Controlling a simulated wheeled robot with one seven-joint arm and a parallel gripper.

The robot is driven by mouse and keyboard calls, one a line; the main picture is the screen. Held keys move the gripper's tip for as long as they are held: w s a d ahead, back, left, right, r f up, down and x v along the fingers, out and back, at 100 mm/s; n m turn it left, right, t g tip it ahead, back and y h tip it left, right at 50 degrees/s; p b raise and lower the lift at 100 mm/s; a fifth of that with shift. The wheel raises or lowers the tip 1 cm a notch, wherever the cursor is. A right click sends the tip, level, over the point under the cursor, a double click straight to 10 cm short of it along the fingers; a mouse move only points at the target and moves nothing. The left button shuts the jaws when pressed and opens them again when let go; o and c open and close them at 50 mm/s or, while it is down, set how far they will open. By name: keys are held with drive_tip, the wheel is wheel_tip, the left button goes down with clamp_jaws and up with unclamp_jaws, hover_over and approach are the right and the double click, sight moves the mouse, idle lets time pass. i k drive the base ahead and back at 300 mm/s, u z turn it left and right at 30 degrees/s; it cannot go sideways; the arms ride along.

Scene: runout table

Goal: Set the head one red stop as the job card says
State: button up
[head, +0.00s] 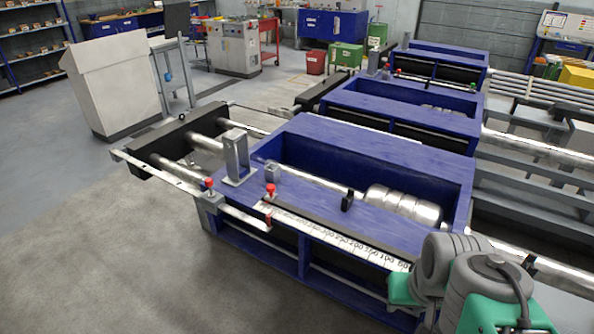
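The nearest blue machine head (330,150) stands in the middle. A numbered white scale (340,243) runs along its front edge, its numbers falling toward the right. A red-knobbed stop (271,190) stands at the scale's left end. A second red knob (210,183) sits on a grey block further left, on a flat metal bar (165,173). A small red piece (268,221) shows at that bar's right end. I cannot tell which of these is the red stop meant. My arm is at the lower right, over the scale's right end; my gripper is not visible.
More blue heads (400,105) stand behind, with red-knobbed parts. A black clamp (347,200) and a shiny cylinder (403,205) lie in the near head's area. A white cabinet (115,85) stands left. A board (557,24) at the upper right is unreadable. Floor (110,260) at front left is clear.

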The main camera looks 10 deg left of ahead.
sight(270, 188)
drive_tip(key=u, duration=0.4)
drive_tip(key=i, duration=0.95)
drive_tip(key=u, duration=0.65)
